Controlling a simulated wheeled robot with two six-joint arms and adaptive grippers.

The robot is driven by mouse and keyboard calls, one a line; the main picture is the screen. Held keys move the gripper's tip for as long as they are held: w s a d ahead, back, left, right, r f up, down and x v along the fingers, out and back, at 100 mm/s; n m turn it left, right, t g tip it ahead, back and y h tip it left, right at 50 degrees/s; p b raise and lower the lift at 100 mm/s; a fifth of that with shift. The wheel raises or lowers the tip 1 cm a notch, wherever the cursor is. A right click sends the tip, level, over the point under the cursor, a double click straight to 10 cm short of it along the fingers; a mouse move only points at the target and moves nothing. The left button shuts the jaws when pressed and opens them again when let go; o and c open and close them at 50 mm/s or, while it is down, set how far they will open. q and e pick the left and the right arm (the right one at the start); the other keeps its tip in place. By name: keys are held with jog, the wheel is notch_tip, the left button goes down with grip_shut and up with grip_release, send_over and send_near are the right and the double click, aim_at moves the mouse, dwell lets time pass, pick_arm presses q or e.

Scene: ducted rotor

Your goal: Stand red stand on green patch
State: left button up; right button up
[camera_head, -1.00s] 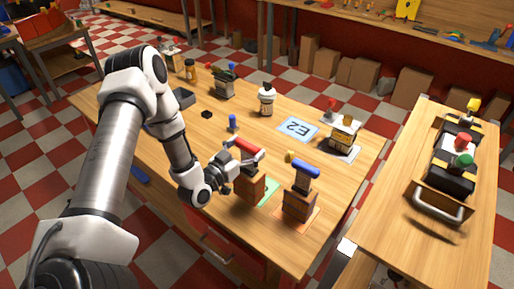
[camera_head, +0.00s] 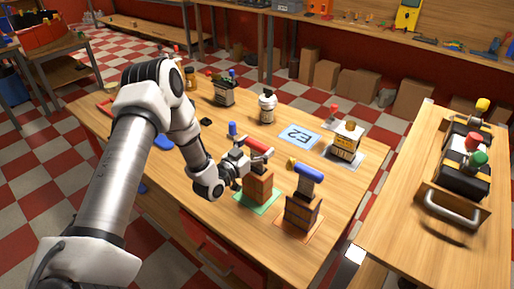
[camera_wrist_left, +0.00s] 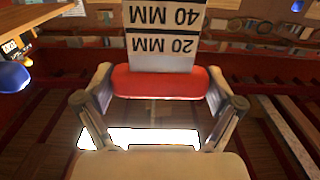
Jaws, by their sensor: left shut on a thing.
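The red stand is a brown wooden block (camera_head: 258,188) with a red bar (camera_head: 259,143) on top. It is upright over the green patch (camera_head: 243,197), whose rim shows around its base. I cannot tell whether its base fully touches the patch. My left gripper (camera_head: 244,157) is shut on the red stand near its top. In the left wrist view the red bar (camera_wrist_left: 160,82) lies between the two fingers, with a white label marked in MM behind it. My right gripper is not in view.
Close on the right, a blue-topped stand (camera_head: 302,205) is on an orange patch. A blue E2 patch (camera_head: 299,135) lies empty behind. A handled tray (camera_head: 453,205) is on the right-hand table.

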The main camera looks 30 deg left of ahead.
pick_arm(q)
jog(key=o, duration=1.5)
jog(key=shift+f, duration=0.1)
jog(key=shift+r, duration=0.25)
jog(key=s+a, duration=0.1)
jog(key=s, duration=1.1)
jog(key=s+d+f+g, duration=0.2)
jog(key=d+f+g, duration=0.1)
jog(key=d+f, duration=0.1)
jog(key=s+d+f+g+h, duration=0.1)
jog(key=s+d+f+g, duration=0.2)
jog(key=f, duration=0.3)
jog(key=s+d+f+g, duration=0.3)
jog(key=d+f, duration=0.2)
jog(key=f, duration=0.1)
jog(key=shift+g+h, duration=0.3)
jog(key=shift+g, duration=0.1)
jog(key=s+d+f+g+y, duration=0.1)
jog(key=s+f+g, duration=0.1)
jog(key=s, duration=0.4)
jog(key=s+d+f+g, duration=0.1)
jog(key=s+f+g, duration=0.1)
jog(key=s, duration=0.3)
jog(key=s+d+f+n+g+y, duration=0.1)
jog(key=s+f+g, duration=0.1)
jog(key=s+g, duration=0.2)
jog(key=shift+s+f+y, duration=0.15)
jog(key=shift+s, duration=0.5)
jog(key=shift+s+f+y, duration=0.15)
jog(key=shift+s, duration=0.5)
